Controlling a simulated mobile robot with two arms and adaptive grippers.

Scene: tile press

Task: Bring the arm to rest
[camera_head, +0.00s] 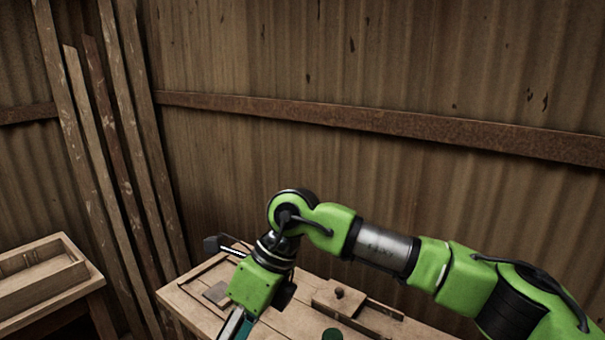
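My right arm (385,248) comes in from the right and bends down at its wrist over the workbench (190,296). My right gripper (236,326) points down and toward the picture's bottom edge, which cuts off its fingers. Whether it is open or shut, and whether it holds anything, cannot be seen. My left gripper is not in view.
A wooden block with a knob (338,297) sits on the bench right of the gripper. A dark green round thing (332,334) is at the bottom edge. A black-ended rod (232,251) lies behind the wrist. A wooden tray (40,275) stands left. Planks (105,150) lean on the wall.

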